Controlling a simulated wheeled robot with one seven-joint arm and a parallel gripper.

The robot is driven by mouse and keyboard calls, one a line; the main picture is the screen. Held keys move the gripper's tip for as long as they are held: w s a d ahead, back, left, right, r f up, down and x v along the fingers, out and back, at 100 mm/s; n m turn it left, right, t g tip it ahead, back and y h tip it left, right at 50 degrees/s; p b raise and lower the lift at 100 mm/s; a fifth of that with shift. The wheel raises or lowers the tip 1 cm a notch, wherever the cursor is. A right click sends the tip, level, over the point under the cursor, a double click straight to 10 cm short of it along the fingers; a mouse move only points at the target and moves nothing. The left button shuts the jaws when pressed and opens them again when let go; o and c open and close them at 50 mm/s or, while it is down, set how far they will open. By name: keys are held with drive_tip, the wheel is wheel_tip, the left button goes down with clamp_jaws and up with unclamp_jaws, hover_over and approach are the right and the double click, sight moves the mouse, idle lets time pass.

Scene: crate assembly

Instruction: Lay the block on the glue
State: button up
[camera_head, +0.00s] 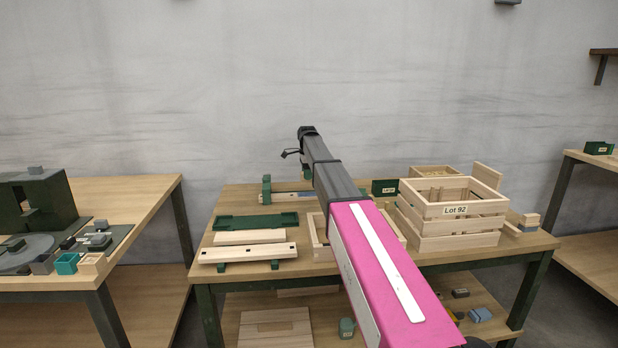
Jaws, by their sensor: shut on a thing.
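My arm reaches up from the bottom right, and a small black part of its far end (290,153) shows left of the dark link. My gripper's fingers are hidden behind the arm, so I cannot see them or anything between them. I cannot single out the task's block. A pale wooden slat (247,254) lies across green supports at the table's front left, with small dark marks on top. Another slat (285,197) lies at the back between green holders. I cannot tell whether any mark is glue.
A slatted crate labelled Lot 92 (452,227) stands right on the worktable, a lower wooden frame (320,238) partly behind my arm. A green tray (256,221) and loose board (250,237) lie left. Small blocks (529,220) sit at the right edge. Another table (130,200) stands left.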

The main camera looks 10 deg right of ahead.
sight(307, 194)
drive_tip(key=shift+w+f+m, duration=0.1)
drive_tip(key=shift+w+m, duration=0.2)
drive_tip(key=shift+w, duration=0.15)
drive_tip(key=shift+f, duration=3.25)
drive_tip(key=shift+f, duration=0.2)
drive_tip(key=o, duration=1)
drive_tip(key=shift+r, duration=4)
drive_tip(key=shift+s, duration=0.1)
